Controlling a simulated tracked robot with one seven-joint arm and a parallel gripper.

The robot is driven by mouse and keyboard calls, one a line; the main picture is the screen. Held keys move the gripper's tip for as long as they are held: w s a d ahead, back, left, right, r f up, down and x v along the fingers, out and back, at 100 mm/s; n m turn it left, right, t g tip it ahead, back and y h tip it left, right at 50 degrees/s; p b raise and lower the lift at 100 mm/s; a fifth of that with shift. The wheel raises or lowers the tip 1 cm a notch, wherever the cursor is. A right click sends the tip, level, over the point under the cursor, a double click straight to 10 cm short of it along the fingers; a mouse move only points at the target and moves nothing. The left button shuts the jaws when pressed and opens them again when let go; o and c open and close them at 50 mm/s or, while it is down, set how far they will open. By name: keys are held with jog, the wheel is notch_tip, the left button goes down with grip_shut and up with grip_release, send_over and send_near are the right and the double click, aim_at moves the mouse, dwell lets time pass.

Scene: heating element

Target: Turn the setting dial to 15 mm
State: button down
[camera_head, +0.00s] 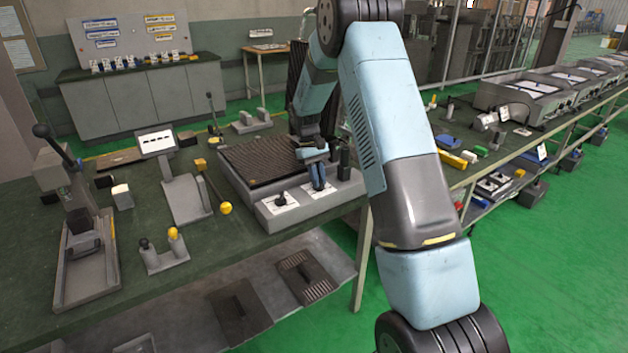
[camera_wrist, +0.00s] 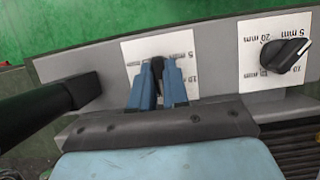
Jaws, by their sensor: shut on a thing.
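The heating element (camera_head: 258,158) is a grey unit with a dark ribbed top, on the green bench. Its front panel has two black dials on white plates marked in mm. My gripper (camera_head: 318,178) reaches down to the right-hand dial; in the wrist view its blue fingers (camera_wrist: 158,85) are shut on this black dial (camera_wrist: 157,66). Fingers hide much of the dial and its plate (camera_wrist: 185,48), where "5" and "mm" show; its pointer cannot be read. The other dial (camera_head: 281,199) is free; in the wrist view it is at the right (camera_wrist: 285,54), its white line pointing up-right.
A black upright handle (camera_head: 344,160) stands right of the gripped dial; in the wrist view it is close at the left (camera_wrist: 50,100). A yellow-knobbed lever (camera_head: 225,208) and a lever press (camera_head: 80,230) stand to the left. The bench edge is just in front of the panel.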

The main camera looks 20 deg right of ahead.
jog(key=shift+s+f, duration=0.35)
jog(key=shift+f, duration=0.05)
jog(key=c, duration=1.1)
grip_release()
jog(key=shift+w+r, duration=0.1)
jog(key=shift+w, duration=0.05)
jog(key=shift+r, duration=0.15)
jog(key=v, duration=1.3)
jog(key=shift+w+a+r, duration=0.1)
jog(key=shift+w+r, duration=0.1)
jog(key=shift+w, duration=0.1)
